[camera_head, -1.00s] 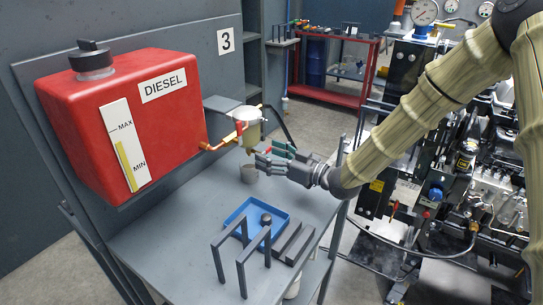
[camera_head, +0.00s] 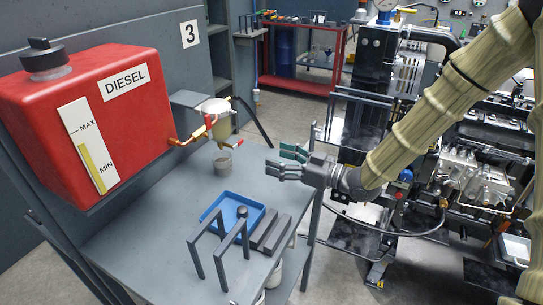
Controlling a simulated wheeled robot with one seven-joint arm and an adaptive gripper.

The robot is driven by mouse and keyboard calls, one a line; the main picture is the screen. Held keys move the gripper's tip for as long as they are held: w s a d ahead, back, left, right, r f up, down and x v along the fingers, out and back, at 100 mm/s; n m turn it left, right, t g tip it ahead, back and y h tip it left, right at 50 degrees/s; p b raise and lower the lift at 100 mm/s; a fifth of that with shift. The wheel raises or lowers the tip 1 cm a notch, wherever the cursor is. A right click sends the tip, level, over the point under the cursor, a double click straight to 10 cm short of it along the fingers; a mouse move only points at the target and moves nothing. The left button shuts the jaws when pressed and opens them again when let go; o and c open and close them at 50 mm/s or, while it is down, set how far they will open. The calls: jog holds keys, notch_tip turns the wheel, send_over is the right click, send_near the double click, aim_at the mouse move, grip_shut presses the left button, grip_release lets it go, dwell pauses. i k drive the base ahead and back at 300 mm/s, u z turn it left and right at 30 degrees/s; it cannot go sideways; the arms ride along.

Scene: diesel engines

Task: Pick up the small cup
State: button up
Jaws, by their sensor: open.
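A small grey cup (camera_head: 223,163) stands upright on the grey workbench (camera_head: 150,225), below the fuel filter (camera_head: 216,120) with the red-handled valves. My gripper (camera_head: 281,163) is open and empty. It points left, above the right part of the bench, with a clear gap between its fingertips and the cup. The cup's whole near side shows.
A red diesel tank (camera_head: 100,120) stands at the left of the bench. A blue tray (camera_head: 232,208), dark bars (camera_head: 270,233) and dark upright frames (camera_head: 208,248) are at the front. A red shelf cart (camera_head: 300,85) and engine parts (camera_head: 480,180) are behind and right.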

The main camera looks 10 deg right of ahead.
aim_at(223, 164)
jog(key=k, duration=1)
